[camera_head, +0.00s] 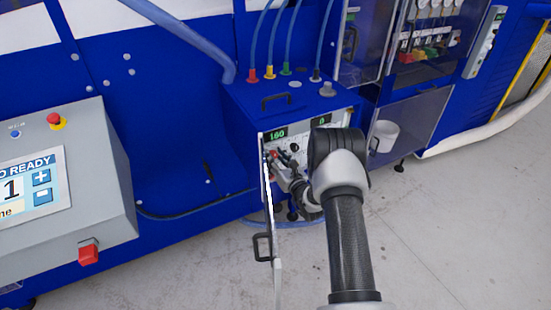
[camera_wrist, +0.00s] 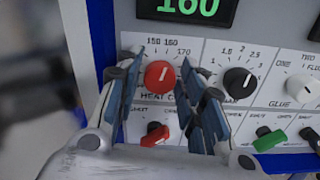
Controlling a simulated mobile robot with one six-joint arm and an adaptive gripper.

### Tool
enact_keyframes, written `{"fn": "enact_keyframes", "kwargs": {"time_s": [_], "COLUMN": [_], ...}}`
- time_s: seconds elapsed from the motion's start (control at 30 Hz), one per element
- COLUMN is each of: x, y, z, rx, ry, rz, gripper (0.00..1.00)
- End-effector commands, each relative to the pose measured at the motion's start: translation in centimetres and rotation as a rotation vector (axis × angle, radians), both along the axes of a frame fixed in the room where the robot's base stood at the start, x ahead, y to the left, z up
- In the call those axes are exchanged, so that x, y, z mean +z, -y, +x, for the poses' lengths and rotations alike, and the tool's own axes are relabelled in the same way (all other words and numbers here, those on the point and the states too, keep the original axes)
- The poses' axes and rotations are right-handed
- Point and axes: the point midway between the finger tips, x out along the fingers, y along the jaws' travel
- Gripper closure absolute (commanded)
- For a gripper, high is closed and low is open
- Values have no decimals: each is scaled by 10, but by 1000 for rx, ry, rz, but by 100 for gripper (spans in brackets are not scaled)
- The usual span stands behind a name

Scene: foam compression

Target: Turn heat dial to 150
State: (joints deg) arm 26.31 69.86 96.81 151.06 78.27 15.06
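The red heat dial (camera_wrist: 159,74) is on a white panel in the wrist view, with marks 150, 160 and 170 above it. Its white pointer line stands nearly upright, near the 160 mark. A green display (camera_wrist: 184,8) above it reads 160; it also shows in the head view (camera_head: 278,134). My gripper (camera_wrist: 159,66) has its blue-padded fingers apart, one on each side of the dial. The fingertips are close to the dial's rim; I cannot tell whether they touch it. In the head view, my arm partly hides the panel.
A black dial (camera_wrist: 238,80) and a white knob (camera_wrist: 303,88) are to the right. A red lever (camera_wrist: 157,131) and a green lever (camera_wrist: 268,141) are below. An open panel door (camera_head: 267,200) stands left of my gripper in the head view.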

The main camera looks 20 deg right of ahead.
Motion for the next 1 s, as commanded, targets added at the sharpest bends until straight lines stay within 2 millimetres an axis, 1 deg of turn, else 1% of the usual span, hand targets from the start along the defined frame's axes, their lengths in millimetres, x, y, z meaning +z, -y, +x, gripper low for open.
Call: {"fn": "enact_keyframes", "kwargs": {"time_s": [0.07, 0.5, 0.57, 0.77, 1.0], "x": [0, 0, 0, 0, -1], "y": [0, 0, 0, 0, 0], "z": [0, 0, 0, 0, 0], "rx": [0, 0, 0, 0, 0], "ry": [0, 0, 0, 2, 6], "rz": [0, -1, -1, -21, -132], "gripper": [64, 93, 96, 96, 96]}}
